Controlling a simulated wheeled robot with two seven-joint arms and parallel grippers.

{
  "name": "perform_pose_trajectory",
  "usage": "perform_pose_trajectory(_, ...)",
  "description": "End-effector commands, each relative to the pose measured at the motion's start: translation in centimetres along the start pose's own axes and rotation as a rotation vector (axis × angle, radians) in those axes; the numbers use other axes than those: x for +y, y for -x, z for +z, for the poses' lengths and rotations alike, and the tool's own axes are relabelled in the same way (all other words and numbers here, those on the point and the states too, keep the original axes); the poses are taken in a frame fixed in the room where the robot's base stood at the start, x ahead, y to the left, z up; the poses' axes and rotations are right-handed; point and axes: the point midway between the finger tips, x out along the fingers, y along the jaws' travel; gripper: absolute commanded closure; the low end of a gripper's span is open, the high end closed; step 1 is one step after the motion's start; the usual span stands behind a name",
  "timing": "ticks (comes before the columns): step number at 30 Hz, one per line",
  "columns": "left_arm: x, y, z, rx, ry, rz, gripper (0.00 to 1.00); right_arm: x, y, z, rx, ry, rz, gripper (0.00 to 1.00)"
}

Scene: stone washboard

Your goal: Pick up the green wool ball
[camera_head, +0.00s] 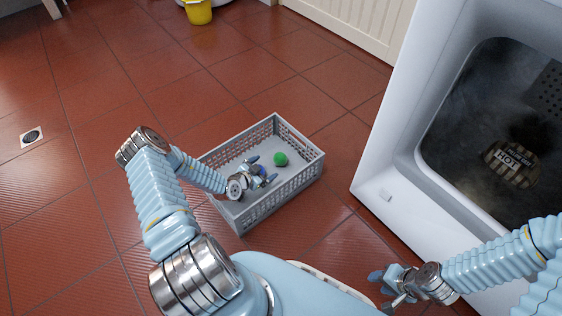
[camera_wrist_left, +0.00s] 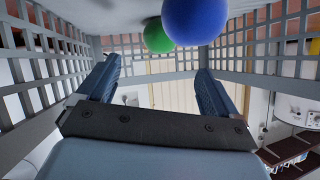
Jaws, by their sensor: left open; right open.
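The green wool ball (camera_head: 280,159) lies on the floor of a grey plastic basket (camera_head: 263,212), near its far right side. It also shows in the left wrist view (camera_wrist_left: 158,38), partly covered by a blue ball (camera_wrist_left: 197,18). My left gripper (camera_head: 262,168) reaches down into the basket, open, left of the green ball and apart from it. In the head view the blue ball (camera_head: 261,171) is mostly hidden by the fingers. My left fingers (camera_wrist_left: 158,70) are spread with nothing held between them. My right gripper (camera_head: 380,288) is open, outside the basket at the lower right.
The basket's slatted walls stand close around my left gripper. A yellow bucket (camera_head: 198,11) is at the back. The red tiled floor to the left is mostly clear.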

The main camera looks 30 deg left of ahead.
Motion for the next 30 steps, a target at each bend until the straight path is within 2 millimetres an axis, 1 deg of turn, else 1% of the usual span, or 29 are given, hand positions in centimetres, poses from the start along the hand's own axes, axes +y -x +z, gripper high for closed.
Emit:
perform_pose_trajectory(1, 0.1, -1.3, 0.2, 0.001, -0.003, 0.001, 0.07, 0.1, -0.5, 0.0, -0.001, 0.000, -0.001, 0.57)
perform_pose_trajectory(4, 0.1, -3.2, 0.1, 0.002, -0.004, 0.001, 0.07, 0.2, -0.9, 0.1, -0.002, 0.000, -0.002, 0.57)
perform_pose_trajectory(6, 0.1, -4.2, 0.1, 0.001, -0.002, 0.002, 0.07, 0.3, -1.1, 0.1, -0.003, 0.000, -0.003, 0.57)
perform_pose_trajectory(11, 0.1, -5.4, 0.1, 0.001, -0.003, 0.002, 0.07, 0.3, -1.4, 0.1, -0.004, 0.001, -0.003, 0.57)
perform_pose_trajectory(19, 0.1, -9.5, 0.2, 0.001, -0.006, 0.003, 0.07, 0.8, -2.8, 0.1, -0.006, 0.001, -0.005, 0.57)
perform_pose_trajectory(22, 0.0, -10.2, 0.1, 0.001, -0.004, 0.003, 0.07, 0.8, -2.9, 0.1, -0.004, 0.001, -0.005, 0.57)
perform_pose_trajectory(28, 0.0, -10.2, 0.1, 0.000, -0.003, 0.003, 0.07, 0.8, -2.8, 0.1, -0.004, 0.001, -0.005, 0.57)
perform_pose_trajectory(29, 0.0, -10.2, 0.0, 0.000, -0.003, 0.003, 0.08, 0.8, -2.8, 0.1, -0.004, 0.001, -0.005, 0.57)
perform_pose_trajectory(30, 0.0, -10.2, 0.1, 0.000, -0.003, 0.003, 0.14, 0.8, -2.8, 0.1, -0.004, 0.001, -0.005, 0.57)
